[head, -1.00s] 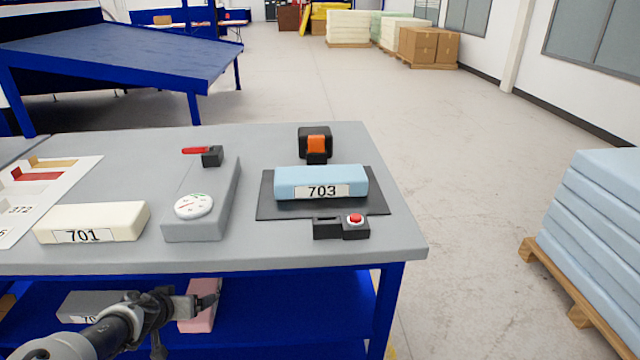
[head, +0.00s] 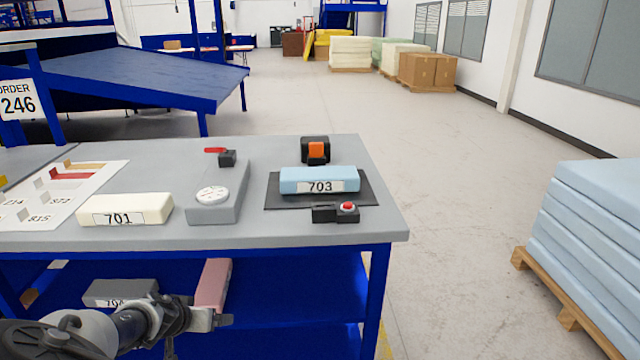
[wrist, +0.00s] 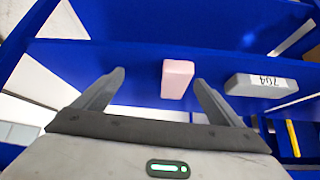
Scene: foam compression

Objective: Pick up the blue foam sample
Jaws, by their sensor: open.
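The blue foam sample (head: 319,180), labelled 703, lies flat on a black mat (head: 362,192) near the right end of the grey table. My gripper (head: 222,320) is low in the head view, in front of the blue lower shelf and well below and left of the blue sample. In the wrist view my gripper (wrist: 150,88) has its two fingers spread with nothing held between them. The blue sample is not in the wrist view. A pink foam block (wrist: 177,79) shows there beyond the fingers, and it also shows on the shelf in the head view (head: 213,284).
A black button box with a red button (head: 347,208) stands before the mat, and a black-orange device (head: 316,150) behind it. Left are a gauge block (head: 215,205) and cream foam 701 (head: 125,210). Grey foam (head: 120,292) lies below. The table's front edge (head: 200,240) overhangs the shelf.

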